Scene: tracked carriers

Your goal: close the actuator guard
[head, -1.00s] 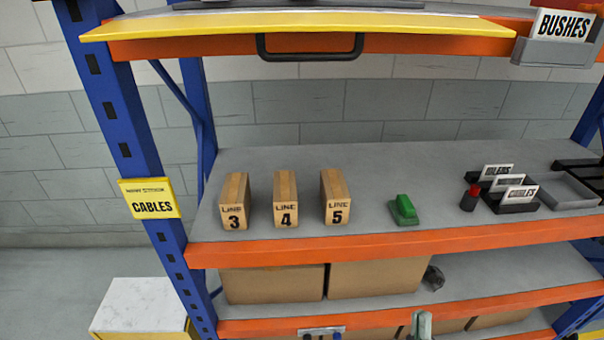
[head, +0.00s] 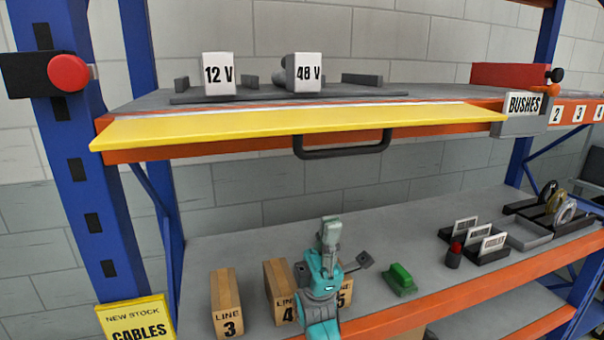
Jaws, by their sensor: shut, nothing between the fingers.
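The yellow guard panel (head: 290,128) lies along the front edge of the upper shelf, tilted forward and down. A black bar handle (head: 342,147) hangs below its front edge. Behind the panel, on the upper shelf, stand two white-faced units marked 12 V (head: 218,74) and 48 V (head: 306,73). My gripper (head: 331,226) is shut and empty, pointing up. In the picture it is below the handle, apart from it, and in front of the lower shelf's boxes.
Boxes marked LINE 3 (head: 226,304), 4 and 5, partly hidden by my arm, stand on the middle shelf beside a green object (head: 401,279). A red button (head: 68,73) is on the left blue post. A BUSHES bin (head: 520,113) sits right of the guard.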

